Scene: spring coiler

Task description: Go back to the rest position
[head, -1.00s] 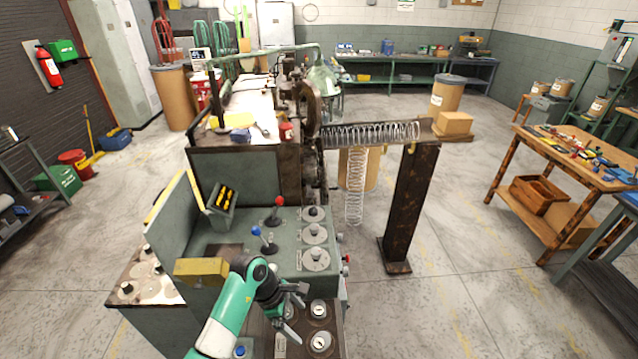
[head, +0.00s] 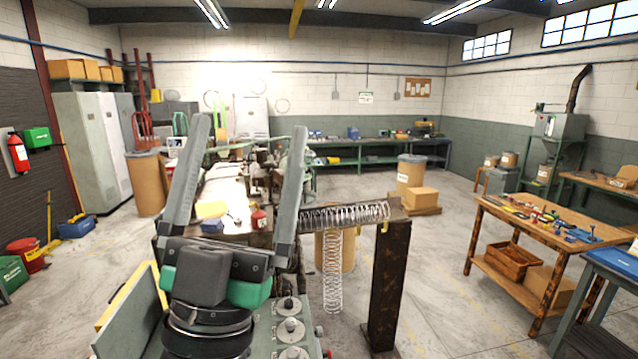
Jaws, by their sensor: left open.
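My left gripper (head: 246,150) stands upright and close to the camera in the head view, with its two long grey fingers pointing up and spread wide apart. It is open, with nothing between the fingers. It hides much of the spring coiler's control panel (head: 292,330) and part of the machine behind. A long coiled spring (head: 345,214) lies along the coiler's outfeed beam, and another spring (head: 332,270) hangs below it. My right gripper is not in view.
A rusty post (head: 388,285) holds up the beam's end. A wooden table (head: 490,222) with tools stands at the right. A cardboard box (head: 420,199) and a drum (head: 411,172) stand behind the post. The floor between post and table is clear.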

